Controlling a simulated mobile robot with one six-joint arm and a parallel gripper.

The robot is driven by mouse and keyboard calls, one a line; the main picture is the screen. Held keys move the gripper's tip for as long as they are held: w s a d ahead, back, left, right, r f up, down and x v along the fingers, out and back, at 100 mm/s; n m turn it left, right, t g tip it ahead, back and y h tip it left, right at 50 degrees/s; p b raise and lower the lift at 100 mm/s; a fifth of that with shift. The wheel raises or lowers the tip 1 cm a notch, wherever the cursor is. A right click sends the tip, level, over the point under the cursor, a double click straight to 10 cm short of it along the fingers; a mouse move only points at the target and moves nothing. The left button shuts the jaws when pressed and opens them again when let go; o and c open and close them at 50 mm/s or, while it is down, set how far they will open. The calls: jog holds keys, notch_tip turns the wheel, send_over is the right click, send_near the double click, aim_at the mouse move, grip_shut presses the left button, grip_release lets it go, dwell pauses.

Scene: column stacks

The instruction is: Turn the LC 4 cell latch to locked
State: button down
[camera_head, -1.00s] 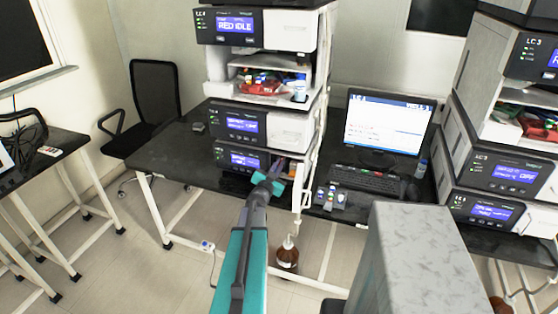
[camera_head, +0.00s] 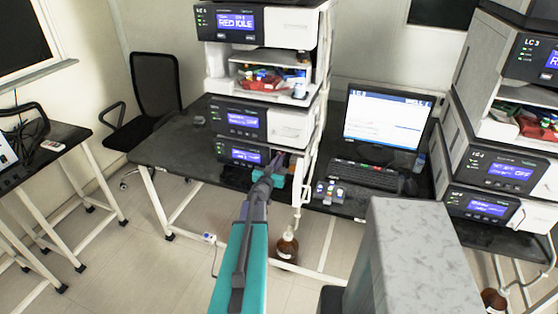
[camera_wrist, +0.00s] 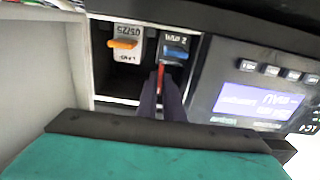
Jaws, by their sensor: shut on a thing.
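The LC 4 stack stands on the black bench; its lowest module (camera_head: 243,152) has a lit blue display. A thin red piece (camera_wrist: 160,76) stands between my fingertips, below the blue lever. My gripper (camera_wrist: 161,92) is shut on this red piece, its dark fingers reaching into the bay. My gripper (camera_head: 277,161) also shows at the module in the head view. Whether the red piece is the cell latch is unclear.
Right of the stack are a monitor (camera_head: 387,124), a keyboard (camera_head: 366,174) and a small rack of vials (camera_head: 331,190). A brown bottle (camera_head: 287,246) stands below the bench edge. The LC 3 stack (camera_head: 490,170) is at the right. The left bench top (camera_head: 175,153) is mostly clear.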

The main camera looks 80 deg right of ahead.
jog(key=c, duration=1.9)
grip_release()
jog(key=shift+f, duration=0.25)
jog(key=shift+c, duration=0.2)
jog(key=shift+o, duration=0.2)
jog(key=shift+r, duration=0.1)
jog(key=shift+a, duration=0.1)
jog(key=w+a+b, duration=0.2)
jog(key=a+b, duration=0.2)
jog(key=a, duration=0.9)
jog(key=shift+w+a, duration=0.25)
jog(key=shift+w, duration=0.05)
